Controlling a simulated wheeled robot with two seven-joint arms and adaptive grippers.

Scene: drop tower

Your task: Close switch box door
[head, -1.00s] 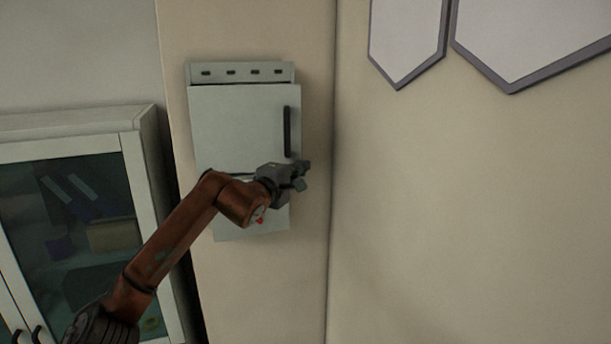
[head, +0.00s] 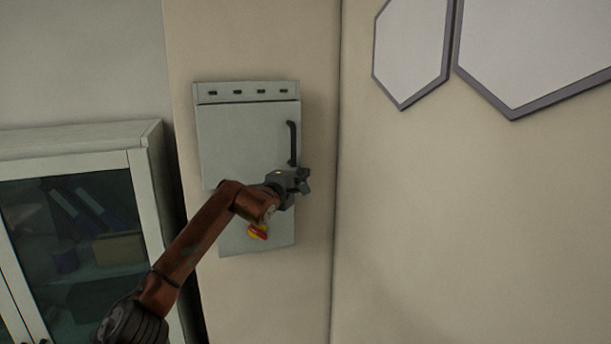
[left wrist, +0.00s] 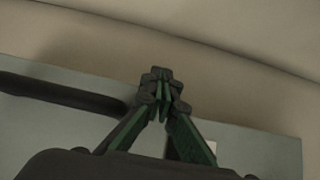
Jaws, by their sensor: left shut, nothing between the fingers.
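The grey switch box (head: 246,88) hangs on the beige wall. Its door (head: 240,140) lies flat, or nearly flat, against the box front in the head view; I cannot tell if it is fully closed. A dark vertical handle (head: 292,143) is on the door's right side. My left gripper (head: 303,181) is shut and empty, just below the handle near the door's right edge. In the left wrist view the gripper's fingertips (left wrist: 161,80) are together over the box's edge, with the dark handle (left wrist: 60,95) at left. Contact cannot be told. My right gripper is out of view.
A glass-fronted cabinet (head: 140,165) stands at the left. Hexagonal panels (head: 410,50) hang on the right wall. The wall right of the box is clear.

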